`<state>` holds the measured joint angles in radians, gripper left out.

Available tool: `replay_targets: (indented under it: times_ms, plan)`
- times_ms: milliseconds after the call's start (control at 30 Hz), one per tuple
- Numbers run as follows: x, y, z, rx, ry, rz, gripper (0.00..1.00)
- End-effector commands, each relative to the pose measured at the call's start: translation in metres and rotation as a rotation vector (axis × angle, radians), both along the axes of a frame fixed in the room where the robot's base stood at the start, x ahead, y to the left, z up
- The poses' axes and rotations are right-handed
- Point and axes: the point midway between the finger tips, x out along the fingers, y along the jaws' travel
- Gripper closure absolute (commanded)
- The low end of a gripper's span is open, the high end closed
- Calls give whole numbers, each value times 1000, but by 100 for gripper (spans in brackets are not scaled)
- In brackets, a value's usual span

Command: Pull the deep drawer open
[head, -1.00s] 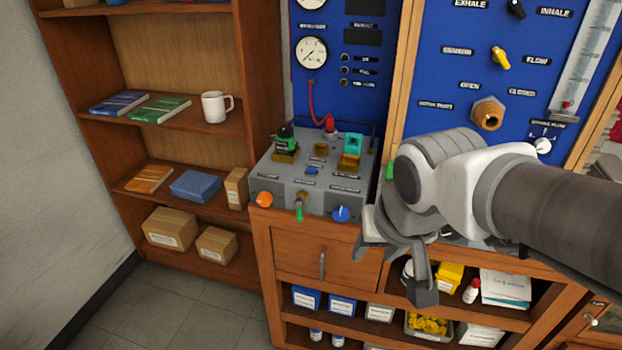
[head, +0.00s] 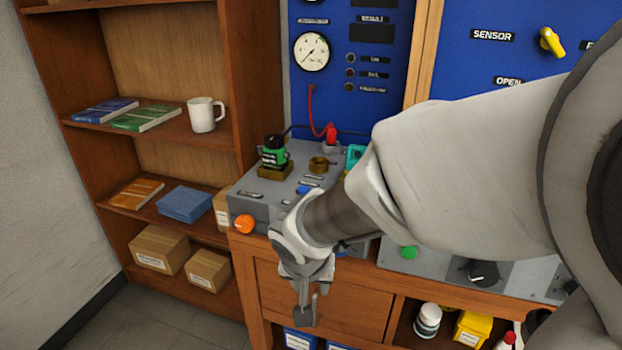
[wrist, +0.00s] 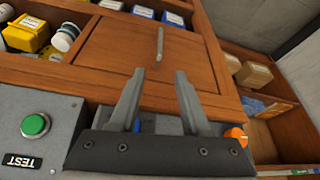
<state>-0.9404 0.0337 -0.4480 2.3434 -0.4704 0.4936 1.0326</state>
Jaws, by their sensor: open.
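The wooden drawer (head: 355,308) is shut, set in the cabinet below the grey test box. In the wrist view its front (wrist: 105,50) fills the upper middle, with a slim metal bar handle (wrist: 159,46) standing out from it. My gripper (head: 306,308) is in front of the drawer and hides the handle in the head view. In the wrist view my gripper (wrist: 159,75) is open and empty. Its fingertips point toward the handle, which lies beyond them and roughly between their lines, not between the fingers.
The grey test box (head: 262,190) with an orange knob (head: 244,224) sits above the drawer. A panel with a green button (head: 408,252) is to its right. Open shelves with bottles (head: 428,318) and boxes adjoin the drawer. A bookshelf (head: 135,200) stands at left.

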Motion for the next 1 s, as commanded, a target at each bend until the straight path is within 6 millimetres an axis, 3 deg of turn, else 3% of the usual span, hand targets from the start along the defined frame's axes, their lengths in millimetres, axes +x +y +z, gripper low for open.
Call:
replay_targets:
  times_ms: [700,1000]
  plan:
    - [50,-9,-124,-3,2,-3,53]
    - [62,-10,-153,0,1,-1,53]
